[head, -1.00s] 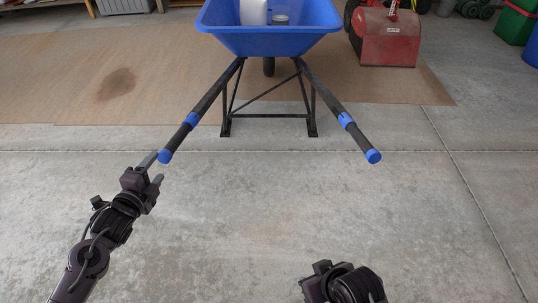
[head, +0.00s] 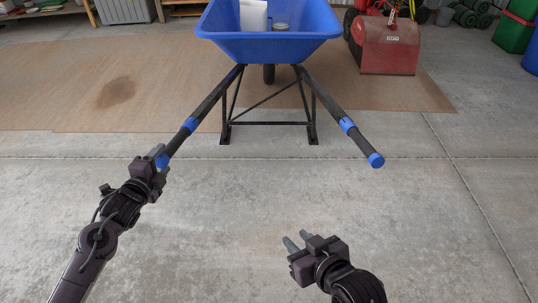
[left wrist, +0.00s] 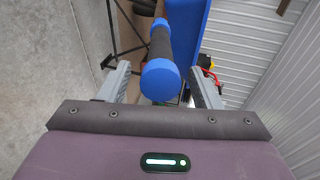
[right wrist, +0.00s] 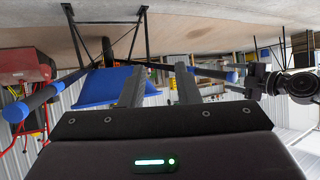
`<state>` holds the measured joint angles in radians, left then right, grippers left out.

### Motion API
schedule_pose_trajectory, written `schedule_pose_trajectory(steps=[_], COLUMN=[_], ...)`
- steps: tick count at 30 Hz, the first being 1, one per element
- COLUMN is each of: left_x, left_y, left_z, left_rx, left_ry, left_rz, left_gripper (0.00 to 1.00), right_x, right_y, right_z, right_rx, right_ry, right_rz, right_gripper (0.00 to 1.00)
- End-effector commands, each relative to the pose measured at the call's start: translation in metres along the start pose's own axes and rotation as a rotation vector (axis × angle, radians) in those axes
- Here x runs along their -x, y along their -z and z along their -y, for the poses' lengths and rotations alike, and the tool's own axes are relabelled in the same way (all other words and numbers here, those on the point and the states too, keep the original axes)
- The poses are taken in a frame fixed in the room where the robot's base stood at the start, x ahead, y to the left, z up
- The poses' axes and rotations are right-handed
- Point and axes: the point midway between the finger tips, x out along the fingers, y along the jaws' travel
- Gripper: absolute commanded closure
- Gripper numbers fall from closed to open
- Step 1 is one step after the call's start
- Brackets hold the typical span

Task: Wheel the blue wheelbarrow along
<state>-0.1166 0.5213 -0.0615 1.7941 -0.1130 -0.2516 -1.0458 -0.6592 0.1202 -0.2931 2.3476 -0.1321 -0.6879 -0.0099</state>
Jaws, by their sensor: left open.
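The blue wheelbarrow (head: 268,46) stands on its black legs ahead of me, with two black handles running towards me. Its left handle (head: 180,138) ends in a blue cap, and its right handle (head: 361,143) ends in another. My left gripper (head: 160,157) is open at the left handle's end. In the left wrist view the blue cap (left wrist: 160,79) lies between the two open fingers (left wrist: 162,88). My right gripper (head: 291,242) is open and empty, low and left of the right handle's end. In the right wrist view its fingers (right wrist: 160,88) are apart with nothing between them.
A white container (head: 253,16) and a round can (head: 281,26) sit in the tray. A red machine (head: 388,45) stands to the right of the wheelbarrow. Brown matting (head: 90,85) lies under the wheel. The concrete floor in front is clear.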

Motion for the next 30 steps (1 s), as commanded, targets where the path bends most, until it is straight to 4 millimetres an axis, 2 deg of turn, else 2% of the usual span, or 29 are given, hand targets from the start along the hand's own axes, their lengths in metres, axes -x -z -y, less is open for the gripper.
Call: schedule_pose_trajectory(steps=[14,30], left_x=[-0.017,-0.033], left_y=[0.0,0.0], left_z=[0.0,0.0], left_rx=[0.0,0.001], left_ry=[0.001,0.0], left_rz=[-0.001,-0.001], left_gripper=[0.42,0.42], right_x=[0.003,0.023], right_y=[0.057,0.117], right_z=[-0.004,-0.007], right_rx=[0.011,0.025], right_ry=[-0.009,-0.015], right_rz=[-0.254,-0.538], right_gripper=[0.71,0.71])
